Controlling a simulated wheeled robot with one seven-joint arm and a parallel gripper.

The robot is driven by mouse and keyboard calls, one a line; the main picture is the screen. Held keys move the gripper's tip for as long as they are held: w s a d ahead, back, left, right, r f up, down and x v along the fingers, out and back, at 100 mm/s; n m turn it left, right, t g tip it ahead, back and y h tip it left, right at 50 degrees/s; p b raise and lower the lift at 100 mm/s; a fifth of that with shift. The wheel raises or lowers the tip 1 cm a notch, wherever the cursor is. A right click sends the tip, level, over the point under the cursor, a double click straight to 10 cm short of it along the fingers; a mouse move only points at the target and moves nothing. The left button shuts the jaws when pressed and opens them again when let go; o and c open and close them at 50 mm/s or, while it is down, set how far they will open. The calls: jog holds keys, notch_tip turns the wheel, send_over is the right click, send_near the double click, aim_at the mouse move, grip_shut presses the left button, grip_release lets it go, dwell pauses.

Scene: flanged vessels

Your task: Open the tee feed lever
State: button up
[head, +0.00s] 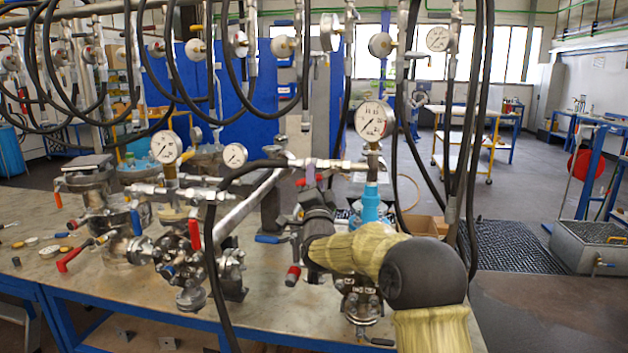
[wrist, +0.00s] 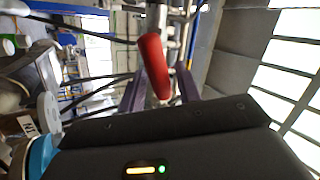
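The red lever (wrist: 152,66) shows in the wrist view, its rounded end pointing back towards my gripper (wrist: 160,80). The two purple-grey fingers stand apart on either side of it, with a visible gap on the right; contact on the left is unclear. In the head view, my gripper (head: 311,175) is at the pipe tee beside the pressure gauge (head: 372,121), and red lever parts (head: 304,182) show by the fingers. My black and tan arm hides some of the fittings there. I cannot tell for certain that this lever is the tee feed lever.
Another red lever (head: 195,235), a lower-left red lever (head: 72,259) and a blue lever (head: 270,239) stick out from fittings on the bench (head: 45,222). Black hoses (head: 212,262) hang around the work area. Open floor lies behind at the right.

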dwell(0.3)
jog(key=b+v, duration=0.3)
jog(key=v, duration=1.4)
jog(key=shift+s+b, duration=0.15)
jog(key=shift+b, duration=0.25)
jog(key=shift+c, duration=0.2)
